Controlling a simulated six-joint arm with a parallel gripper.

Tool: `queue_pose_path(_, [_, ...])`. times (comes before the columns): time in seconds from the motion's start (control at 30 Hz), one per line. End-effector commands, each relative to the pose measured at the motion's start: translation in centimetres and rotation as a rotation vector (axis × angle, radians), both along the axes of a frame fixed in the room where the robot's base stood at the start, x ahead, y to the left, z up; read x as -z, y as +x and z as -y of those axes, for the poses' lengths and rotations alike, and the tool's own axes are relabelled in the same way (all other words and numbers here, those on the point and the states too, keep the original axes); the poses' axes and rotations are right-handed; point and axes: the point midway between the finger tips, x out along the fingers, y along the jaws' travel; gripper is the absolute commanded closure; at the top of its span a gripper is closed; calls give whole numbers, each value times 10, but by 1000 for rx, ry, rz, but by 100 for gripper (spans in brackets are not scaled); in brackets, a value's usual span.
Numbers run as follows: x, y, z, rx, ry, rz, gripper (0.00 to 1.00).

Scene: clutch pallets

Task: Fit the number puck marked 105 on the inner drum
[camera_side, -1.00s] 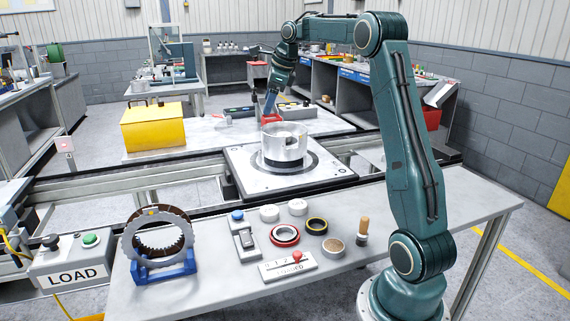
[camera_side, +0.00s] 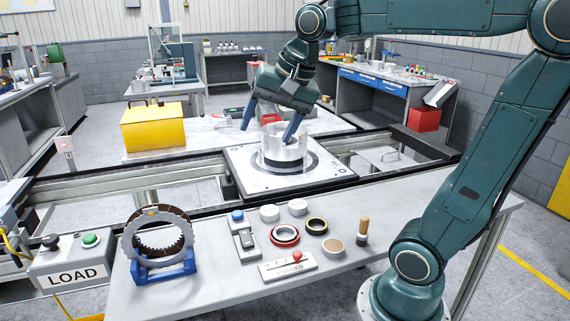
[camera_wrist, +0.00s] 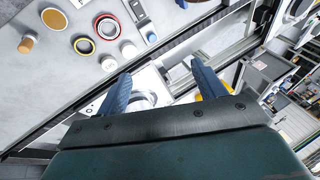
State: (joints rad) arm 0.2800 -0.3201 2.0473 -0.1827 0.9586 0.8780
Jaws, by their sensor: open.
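A silver drum (camera_side: 275,157) stands on a square metal pallet (camera_side: 243,174) in the side view; the pallet (camera_wrist: 149,77) is partly hidden behind my fingers in the wrist view. Two plain white pucks (camera_side: 270,214) (camera_side: 298,208) lie on the front bench; they also show in the wrist view (camera_wrist: 109,63) (camera_wrist: 129,49). I can read no number 105 on either. My gripper (camera_side: 267,132) is open and empty, its blue fingers spread at the drum's upper part in the side view; I cannot tell whether they touch it. Its fingers (camera_wrist: 159,72) frame empty space in the wrist view.
The front bench (camera_side: 210,280) also holds a red-and-white ring (camera_side: 285,235), a dark yellow-edged ring (camera_side: 317,226), a tan disc (camera_side: 333,246), a wooden-handled tool (camera_side: 363,230), a lever plate (camera_side: 288,267) and a toothed ring on a blue stand (camera_side: 158,240). A yellow box (camera_side: 152,128) stands behind.

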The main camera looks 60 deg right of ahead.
Motion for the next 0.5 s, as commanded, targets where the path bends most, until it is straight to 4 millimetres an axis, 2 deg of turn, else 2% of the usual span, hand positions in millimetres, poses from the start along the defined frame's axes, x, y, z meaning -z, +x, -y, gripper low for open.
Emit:
queue_pose_path(0.03, [4,-13,-10,-75,-34,3,31])
queue_pose_path(0.2, [21,-52,-32,-336,-159,9,31])
queue_pose_path(0.4, [47,-96,-49,-628,-304,17,31])
queue_pose_path(0.5, [58,-111,-53,-741,-361,20,31])
